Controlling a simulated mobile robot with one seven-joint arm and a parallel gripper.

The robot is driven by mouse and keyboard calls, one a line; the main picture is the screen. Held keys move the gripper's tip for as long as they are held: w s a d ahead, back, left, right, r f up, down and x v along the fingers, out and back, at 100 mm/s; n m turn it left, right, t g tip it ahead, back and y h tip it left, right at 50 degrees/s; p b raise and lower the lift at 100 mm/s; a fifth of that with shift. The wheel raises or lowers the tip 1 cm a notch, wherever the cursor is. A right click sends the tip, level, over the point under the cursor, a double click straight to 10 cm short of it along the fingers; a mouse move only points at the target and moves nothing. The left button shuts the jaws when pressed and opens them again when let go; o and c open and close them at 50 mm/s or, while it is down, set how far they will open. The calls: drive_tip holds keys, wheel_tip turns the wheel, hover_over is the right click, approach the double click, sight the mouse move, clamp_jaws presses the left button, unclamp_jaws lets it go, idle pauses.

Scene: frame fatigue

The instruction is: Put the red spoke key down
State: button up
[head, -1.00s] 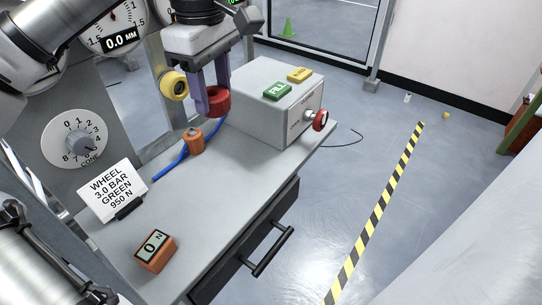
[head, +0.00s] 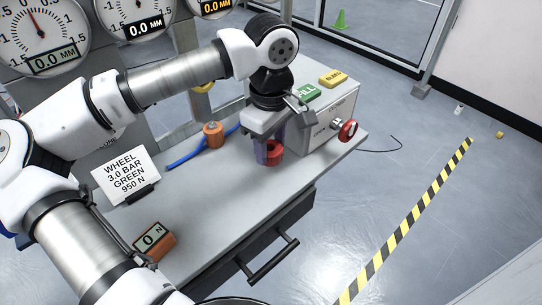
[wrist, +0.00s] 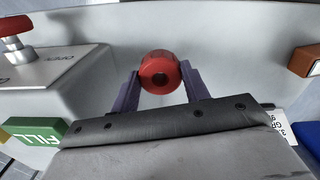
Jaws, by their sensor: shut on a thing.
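The red spoke key (head: 274,152) is a small round red piece with a hole in its middle. It is between the purple fingers of my gripper (head: 268,150), in front of the grey box on the bench. In the wrist view the red spoke key (wrist: 160,71) sits between the two fingertips of my gripper (wrist: 160,84), which is shut on it. The key is low over the grey bench top (head: 222,188); I cannot tell whether it touches the surface.
The grey box (head: 322,125) with a green FILL button (head: 307,92), a yellow button (head: 333,78) and a red knob (head: 348,130) stands close behind. An orange-brown cylinder (head: 213,134) with a blue hose, a white card (head: 127,174) and an orange readout (head: 153,242) stand left. The front bench top is clear.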

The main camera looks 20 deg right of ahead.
drive_tip(key=shift+f, duration=2.2)
drive_tip(key=shift+f, duration=0.1)
drive_tip(key=shift+f, duration=0.15)
drive_tip(key=o, duration=1)
drive_tip(key=shift+r+p, duration=0.3)
drive_tip(key=shift+r, duration=0.05)
wheel_tip(320, 180, up, 12)
drive_tip(key=shift+f+b, duration=0.1)
drive_tip(key=shift+b, duration=0.7)
